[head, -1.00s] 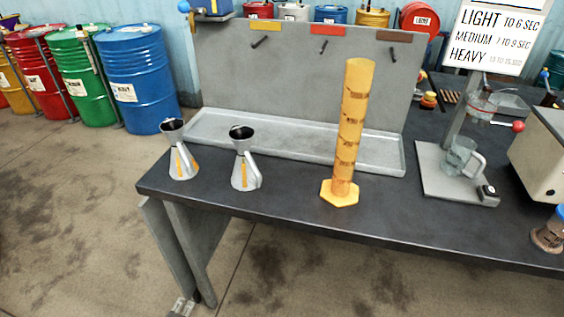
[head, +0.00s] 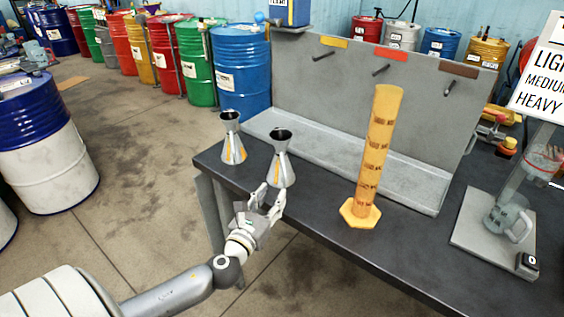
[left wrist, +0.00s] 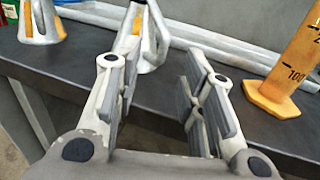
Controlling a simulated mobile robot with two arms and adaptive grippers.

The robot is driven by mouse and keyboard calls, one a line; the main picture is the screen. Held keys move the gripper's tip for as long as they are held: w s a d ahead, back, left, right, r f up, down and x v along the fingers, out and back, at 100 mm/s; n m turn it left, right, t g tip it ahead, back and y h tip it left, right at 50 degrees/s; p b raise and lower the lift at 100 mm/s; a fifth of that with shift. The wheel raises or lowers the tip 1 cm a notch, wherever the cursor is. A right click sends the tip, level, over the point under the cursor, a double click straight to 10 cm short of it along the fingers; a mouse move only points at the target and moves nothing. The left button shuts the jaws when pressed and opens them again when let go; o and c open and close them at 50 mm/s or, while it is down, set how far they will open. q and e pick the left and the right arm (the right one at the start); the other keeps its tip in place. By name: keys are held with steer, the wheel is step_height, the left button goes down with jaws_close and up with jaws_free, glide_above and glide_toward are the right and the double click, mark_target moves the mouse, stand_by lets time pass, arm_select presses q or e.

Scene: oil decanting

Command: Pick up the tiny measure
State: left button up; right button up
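Two small metal measures with flared mouths and orange stripes stand upright on the dark bench. The left measure (head: 232,145) is near the bench's left end, and the right measure (head: 281,165) is beside it. I cannot tell for sure which is the tiny one. My left gripper (head: 268,198) is open and empty, at the bench's front edge, just in front of the right measure. In the left wrist view, the right measure's base and handle (left wrist: 155,55) show beyond the spread fingers (left wrist: 162,80); its upper part is out of frame. My right gripper is not in view.
A tall yellow graduated cylinder (head: 374,160) stands upright to the right. A grey tray (head: 400,190) and upright panel (head: 340,95) lie behind. A stand with a glass jug (head: 508,218) is far right. Bench between right measure and cylinder is clear.

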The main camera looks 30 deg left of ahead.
mark_target(285, 180)
arm_select(q)
steer(key=w, duration=0.2)
steer(key=w+p, duration=0.1)
steer(key=w, duration=0.3)
steer(key=shift+w+a+r, duration=0.1)
steer(key=shift+w+a, duration=0.15)
steer(key=shift+w, duration=0.05)
steer(key=shift+c, duration=0.5)
jaws_close()
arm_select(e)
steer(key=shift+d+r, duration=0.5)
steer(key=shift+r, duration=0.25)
arm_select(q)
steer(key=shift+r, duration=0.1)
